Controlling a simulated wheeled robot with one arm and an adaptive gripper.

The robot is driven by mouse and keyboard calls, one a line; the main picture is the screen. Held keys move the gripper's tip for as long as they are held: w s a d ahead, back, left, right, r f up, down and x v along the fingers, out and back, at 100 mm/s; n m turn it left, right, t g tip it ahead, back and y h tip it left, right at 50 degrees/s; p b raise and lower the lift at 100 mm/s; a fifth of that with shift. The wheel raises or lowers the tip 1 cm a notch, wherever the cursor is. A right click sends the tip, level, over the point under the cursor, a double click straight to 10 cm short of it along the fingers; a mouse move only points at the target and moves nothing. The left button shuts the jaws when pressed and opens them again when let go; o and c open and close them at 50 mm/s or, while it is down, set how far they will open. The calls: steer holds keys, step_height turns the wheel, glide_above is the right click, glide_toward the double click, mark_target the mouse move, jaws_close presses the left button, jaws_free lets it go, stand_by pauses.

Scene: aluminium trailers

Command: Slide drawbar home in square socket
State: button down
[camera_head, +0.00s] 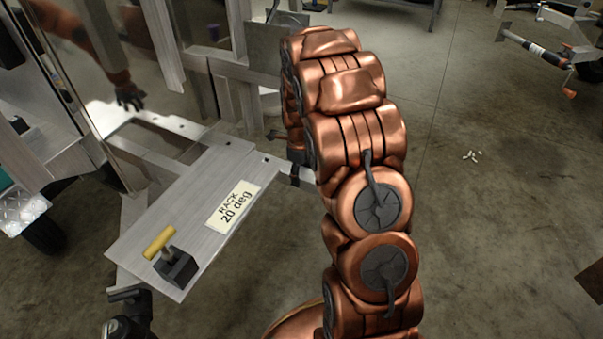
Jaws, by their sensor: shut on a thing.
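A short stretch of pale metal bar with a dark band, which looks like the drawbar (304,177), shows between the rack plate and my copper arm. Its right end is hidden behind the arm. My gripper (294,155) is mostly hidden behind my arm; only dark parts show beside the bar, and it is shut on the bar. The bar's left end meets the edge of the plate area, where the square socket cannot be made out. I cannot tell how deep the bar sits.
A flat aluminium plate (165,225) carries a label "RACK 20 deg" (233,207) and a black clamp with a yellow T-handle (160,243). A shiny upright panel (125,50) at left reflects my arm. Another trailer (560,15) stands at top right. The floor at right is mostly clear.

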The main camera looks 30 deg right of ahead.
mark_target(261, 158)
steer(key=shift+w+a+p, duration=0.65)
steer(key=shift+w+a, duration=0.5)
steer(key=shift+w, duration=0.75)
steer(key=shift+w+a+p, duration=0.7)
steer(key=shift+w+a, duration=0.45)
steer(key=shift+w, duration=0.75)
steer(key=shift+w+a+p, duration=0.65)
steer(key=shift+w+a, duration=0.5)
steer(key=shift+w, duration=0.75)
stand_by(2.3)
